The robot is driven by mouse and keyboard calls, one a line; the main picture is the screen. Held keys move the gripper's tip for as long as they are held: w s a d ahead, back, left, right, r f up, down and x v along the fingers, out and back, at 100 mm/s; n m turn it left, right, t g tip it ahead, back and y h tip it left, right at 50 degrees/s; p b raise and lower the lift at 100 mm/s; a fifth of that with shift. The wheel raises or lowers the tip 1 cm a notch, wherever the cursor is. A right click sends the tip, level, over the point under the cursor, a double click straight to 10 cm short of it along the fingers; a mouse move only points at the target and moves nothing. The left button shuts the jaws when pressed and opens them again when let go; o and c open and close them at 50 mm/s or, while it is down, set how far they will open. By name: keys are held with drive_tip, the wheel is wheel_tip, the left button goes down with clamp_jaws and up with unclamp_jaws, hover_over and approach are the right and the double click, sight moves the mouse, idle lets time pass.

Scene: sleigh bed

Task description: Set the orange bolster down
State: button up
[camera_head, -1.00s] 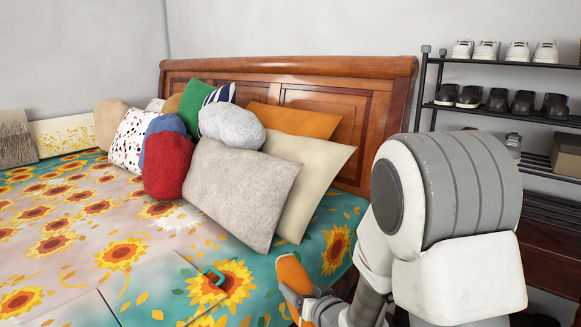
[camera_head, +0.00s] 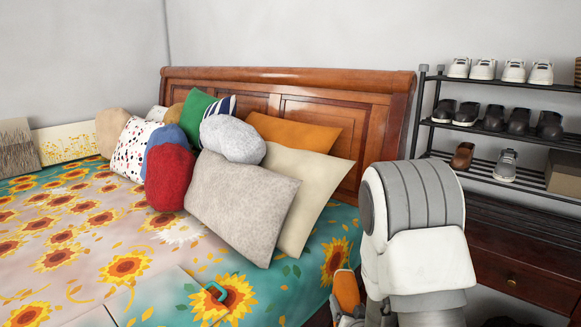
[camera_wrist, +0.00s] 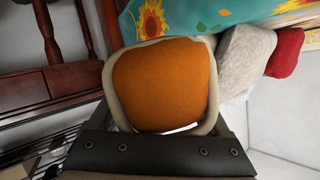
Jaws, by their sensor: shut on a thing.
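The orange bolster (camera_head: 346,290) shows in the head view at the bottom, right of the bed's sunflower cover, partly hidden by my arm. In the wrist view the bolster (camera_wrist: 165,85) fills the middle as a rounded orange face, with pale curved parts around it. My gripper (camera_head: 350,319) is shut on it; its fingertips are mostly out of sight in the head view. The bolster is near the bed's right edge; I cannot tell whether it touches anything below.
The bed (camera_head: 130,268) holds several pillows, including a grey one (camera_head: 240,205), a cream one (camera_head: 310,195) and a flat orange one (camera_head: 295,132). A shoe rack (camera_head: 500,130) and wooden cabinet (camera_head: 520,275) stand at right.

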sight(349, 298)
wheel_tip(349, 298, up, 9)
drive_tip(key=p, duration=0.7)
drive_tip(key=shift+r+p, duration=0.2)
drive_tip(key=shift+p, duration=0.15)
